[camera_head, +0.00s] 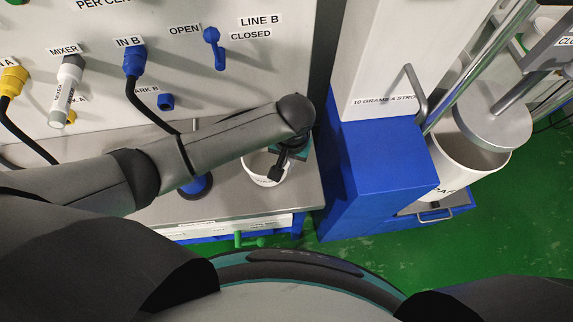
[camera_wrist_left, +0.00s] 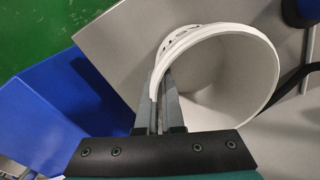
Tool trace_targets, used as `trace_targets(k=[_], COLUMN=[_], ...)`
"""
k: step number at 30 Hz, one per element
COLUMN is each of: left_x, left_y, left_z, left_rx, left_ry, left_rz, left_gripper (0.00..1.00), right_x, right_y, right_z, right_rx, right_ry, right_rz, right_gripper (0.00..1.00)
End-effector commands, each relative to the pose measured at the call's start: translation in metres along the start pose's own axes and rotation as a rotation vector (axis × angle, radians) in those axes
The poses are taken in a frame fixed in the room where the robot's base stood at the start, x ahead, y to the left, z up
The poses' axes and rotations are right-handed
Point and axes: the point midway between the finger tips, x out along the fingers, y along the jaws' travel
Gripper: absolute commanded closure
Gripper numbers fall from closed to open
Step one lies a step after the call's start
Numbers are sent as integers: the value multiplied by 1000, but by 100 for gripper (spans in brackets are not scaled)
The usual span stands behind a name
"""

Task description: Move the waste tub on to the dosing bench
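A small white tub (camera_head: 258,176) with dark lettering is at the right end of the grey steel bench top (camera_head: 308,190), partly hidden by my left gripper. I take it as the waste tub; its lettering is too small to read. In the left wrist view the tub (camera_wrist_left: 235,75) is open and looks empty. My left gripper (camera_head: 277,172) reaches down over its rim. In the left wrist view its fingers (camera_wrist_left: 161,95) stand close on both sides of the tub's wall, pinching it. I cannot tell whether the tub's base touches the bench. My right gripper is out of view.
Behind the bench stands a panel (camera_head: 250,85) with cables and a blue valve handle (camera_head: 213,45). A blue block-shaped stand (camera_head: 385,165) is close right of the bench. Further right a large white drum (camera_head: 470,160) stands on a blue base. Green floor lies between.

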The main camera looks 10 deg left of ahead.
Motion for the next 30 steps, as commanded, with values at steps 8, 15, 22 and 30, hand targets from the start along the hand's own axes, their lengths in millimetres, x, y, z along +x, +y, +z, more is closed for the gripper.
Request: trace_targets(k=[8, 15, 22, 30], left_x=[15, 18, 18, 18], left_y=[1, 1, 1, 1], left_z=[-1, 0, 0, 0], left_rx=[0, -1, 0, -1], left_ry=[2, 1, 1, 1], left_rz=[0, 0, -1, -1], left_gripper=[100, 100, 72, 66], right_x=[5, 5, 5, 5], right_y=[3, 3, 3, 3], right_z=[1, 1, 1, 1], right_rx=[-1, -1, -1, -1], right_ry=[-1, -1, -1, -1], right_rz=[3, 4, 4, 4], right_gripper=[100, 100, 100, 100])
